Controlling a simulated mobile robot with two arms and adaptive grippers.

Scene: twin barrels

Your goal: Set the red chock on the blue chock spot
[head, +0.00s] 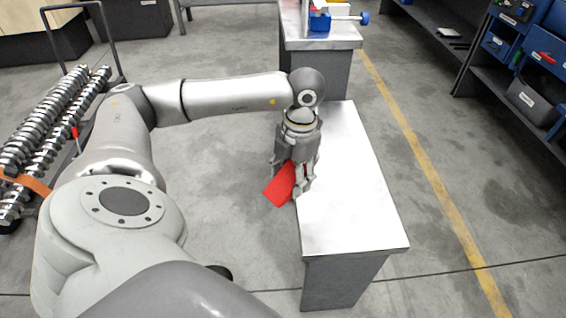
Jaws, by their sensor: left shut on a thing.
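The red chock (279,187) is a flat-sided red block in the head view. My left gripper (292,180) points down and is shut on it. The chock is tilted and sticks out to the left past the left edge of the metal-topped bench (352,215). Part of the chock is hidden behind the gripper fingers. I cannot tell whether it touches the bench top. No blue chock spot shows on the visible bench top. My right gripper is not in view.
A second bench (335,32) with a blue vise (320,20) stands behind. Shelves with blue bins (500,47) are at the right. A cart with metal screw-like shafts (40,145) is at the left. The floor right of the bench, with a yellow line (425,165), is clear.

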